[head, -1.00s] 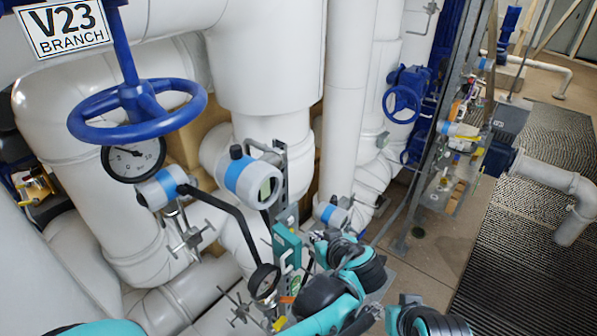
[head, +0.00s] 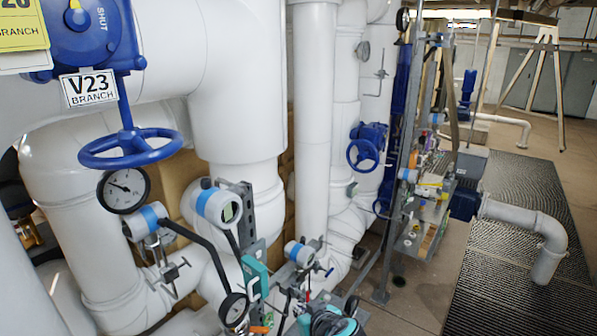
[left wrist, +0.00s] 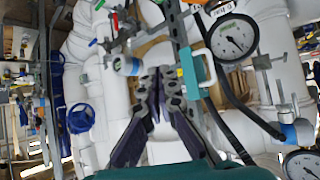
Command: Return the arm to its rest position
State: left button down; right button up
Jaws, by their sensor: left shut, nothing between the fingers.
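My left gripper (left wrist: 159,82) shows in the left wrist view with its dark fingers together and nothing between them. It points towards the white pipes and a grey metal bracket (left wrist: 182,40), with a teal block (left wrist: 196,68) just right of its tips. I cannot tell whether the fingers touch anything. In the head view my teal and black arm (head: 336,322) shows only at the bottom edge, below the small instruments. The gripper's fingers are hard to make out there. My right gripper is not identifiable in either view.
A blue handwheel (head: 130,148) with a V23 sign (head: 90,88) is at the left, above a round gauge (head: 123,190). White pipes (head: 235,90) and transmitters (head: 218,205) crowd the middle. An instrument rack (head: 420,215) stands to the right.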

pick_arm(q)
jog(key=s+a+f+m+g+h+b, duration=0.1)
jog(key=s+a+f+g+b, duration=0.1)
jog(key=s+a+f+b, duration=0.35)
jog(key=s+a+f+m+g+h+b, duration=0.1)
jog(key=s+a+f+b, duration=0.1)
jog(key=a+f+b, duration=0.65)
jog(key=s+a+f+m+h+b, duration=0.1)
jog(key=s+a+f+b, duration=0.1)
jog(key=s+f+b, duration=0.2)
jog(key=s+a+f+m+h+b, duration=0.1)
jog(key=s+f+b, duration=0.3)
jog(key=f, duration=0.5)
jog(key=shift+s+a+m+b, duration=0.3)
jog(key=shift+s+a+b, duration=0.1)
jog(key=shift+a+b, duration=0.55)
pick_arm(e)
notch_tip(320, 180, down, 25)
jog(key=shift+w+a+r, duration=0.15)
jog(key=shift+w+a, duration=0.1)
jog(key=shift+w, duration=0.15)
